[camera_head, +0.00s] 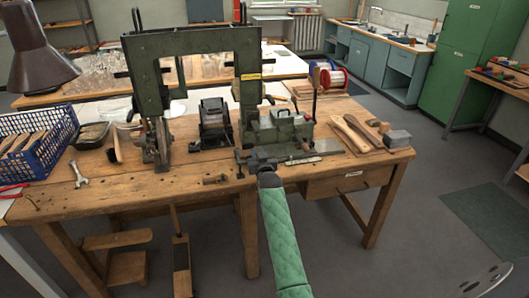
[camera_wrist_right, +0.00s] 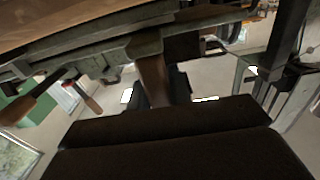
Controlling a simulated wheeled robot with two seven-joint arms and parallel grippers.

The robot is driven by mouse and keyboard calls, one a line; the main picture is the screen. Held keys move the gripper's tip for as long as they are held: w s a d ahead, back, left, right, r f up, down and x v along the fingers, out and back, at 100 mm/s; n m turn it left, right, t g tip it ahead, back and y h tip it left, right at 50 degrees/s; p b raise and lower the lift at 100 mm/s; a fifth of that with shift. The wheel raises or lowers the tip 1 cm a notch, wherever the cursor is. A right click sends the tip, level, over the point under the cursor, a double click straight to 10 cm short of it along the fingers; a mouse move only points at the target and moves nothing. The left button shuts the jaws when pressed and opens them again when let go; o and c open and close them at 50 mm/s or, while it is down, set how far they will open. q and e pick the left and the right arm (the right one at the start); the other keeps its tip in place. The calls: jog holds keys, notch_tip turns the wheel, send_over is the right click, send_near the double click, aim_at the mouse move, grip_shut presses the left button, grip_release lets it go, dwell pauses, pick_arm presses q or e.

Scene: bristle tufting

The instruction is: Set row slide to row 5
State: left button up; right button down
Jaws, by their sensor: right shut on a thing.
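The green-grey tufting machine (camera_head: 200,45) stands on the wooden bench, with a tall frame and a lower metal block (camera_head: 281,128) at its right. The row slide appears to be at the front of this block; a pale marked strip (camera_head: 303,160) lies beside it. My right gripper (camera_head: 262,161) reaches the block's front edge and is shut on what looks like the row slide's grip, mostly hidden by the gripper. In the right wrist view, the dark fingers (camera_wrist_right: 165,140) fill the bottom, below a grey-green metal part (camera_wrist_right: 145,43). The row setting is unreadable. My left gripper is out of view.
Wooden brush bodies (camera_head: 352,134) and a grey block (camera_head: 397,138) lie right of the machine. A red-and-white spool (camera_head: 332,80) stands behind. Bench space in front is fairly clear.

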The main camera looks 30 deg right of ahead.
jog(key=shift+a, duration=0.2)
jog(key=c, duration=1.5)
grip_release()
jog(key=shift+w, duration=0.1)
jog(key=shift+o, duration=1.1)
jog(key=shift+a, duration=0.15)
jog(key=shift+s+f, duration=0.1)
jog(key=shift+s, duration=0.55)
jog(key=b+v, duration=0.1)
jog(key=v, duration=0.4)
jog(key=shift+s+a, duration=0.15)
jog(key=shift+s, duration=0.2)
jog(key=shift+s+a+b, duration=0.1)
jog(key=shift+s+b, duration=0.2)
jog(key=shift+s, duration=0.1)
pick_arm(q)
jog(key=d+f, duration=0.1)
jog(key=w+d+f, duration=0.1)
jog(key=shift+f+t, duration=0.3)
